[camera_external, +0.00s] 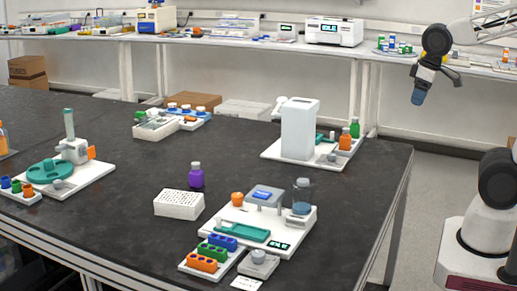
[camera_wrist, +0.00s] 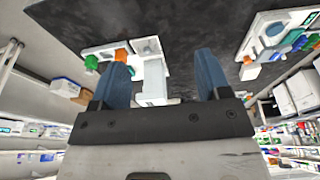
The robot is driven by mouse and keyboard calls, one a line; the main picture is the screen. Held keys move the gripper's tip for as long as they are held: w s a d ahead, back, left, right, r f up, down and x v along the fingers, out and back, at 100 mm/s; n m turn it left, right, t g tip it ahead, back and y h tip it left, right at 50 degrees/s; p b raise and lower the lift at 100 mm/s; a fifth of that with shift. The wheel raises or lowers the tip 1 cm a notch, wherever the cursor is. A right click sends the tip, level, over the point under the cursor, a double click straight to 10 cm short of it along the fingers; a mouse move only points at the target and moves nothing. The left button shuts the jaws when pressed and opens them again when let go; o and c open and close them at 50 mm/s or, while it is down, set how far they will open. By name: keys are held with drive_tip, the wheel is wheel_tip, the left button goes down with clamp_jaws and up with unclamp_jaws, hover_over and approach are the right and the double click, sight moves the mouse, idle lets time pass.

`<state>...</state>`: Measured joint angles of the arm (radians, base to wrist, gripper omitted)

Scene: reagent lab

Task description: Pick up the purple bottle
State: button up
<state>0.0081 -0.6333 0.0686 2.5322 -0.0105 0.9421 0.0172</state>
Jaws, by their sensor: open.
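The purple bottle (camera_external: 196,176) stands upright on the dark table in the external view, just behind a white perforated rack (camera_external: 179,204). It has a pale cap. I cannot make it out in the wrist view. My gripper (camera_external: 418,97) hangs in the air at the upper right of the external view, beyond the table's right edge and far from the bottle. In the wrist view its two blue fingers (camera_wrist: 163,60) are spread apart with nothing held between them.
Right of the bottle is a white station with a clear bottle (camera_external: 301,196). In front sit colored tube blocks (camera_external: 211,253). A tall white device (camera_external: 298,130) stands behind right, near green and orange bottles. A teal-plate device (camera_external: 55,171) stands left. Bare table lies behind the bottle.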

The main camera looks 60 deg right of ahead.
idle(0.7)
drive_tip(key=w+a+f+m+g+y, duration=0.1)
drive_tip(key=w+a+m+y, duration=0.15)
drive_tip(key=w, duration=0.85)
drive_tip(key=w+a+f+m+g+y, duration=0.1)
drive_tip(key=w+a+m+y, duration=0.2)
drive_tip(key=w, duration=0.9)
drive_tip(key=w+a+m+g+y, duration=0.1)
drive_tip(key=w+a+m+y, duration=0.2)
drive_tip(key=w, duration=0.8)
drive_tip(key=w+a+f+m+y, duration=0.1)
drive_tip(key=w+a+f+m, duration=0.1)
drive_tip(key=w+f, duration=0.5)
drive_tip(key=w+a+f+m+y, duration=0.2)
drive_tip(key=w+f, duration=0.5)
drive_tip(key=w, duration=0.5)
drive_tip(key=w+a+f+m+y, duration=0.2)
drive_tip(key=w+f+m, duration=0.3)
drive_tip(key=w+f, duration=0.3)
drive_tip(key=shift+w+a, duration=0.45)
drive_tip(key=shift+w, duration=0.15)
drive_tip(key=shift+w+a, duration=0.4)
drive_tip(key=shift+w, duration=0.2)
drive_tip(key=shift+x, duration=1.3)
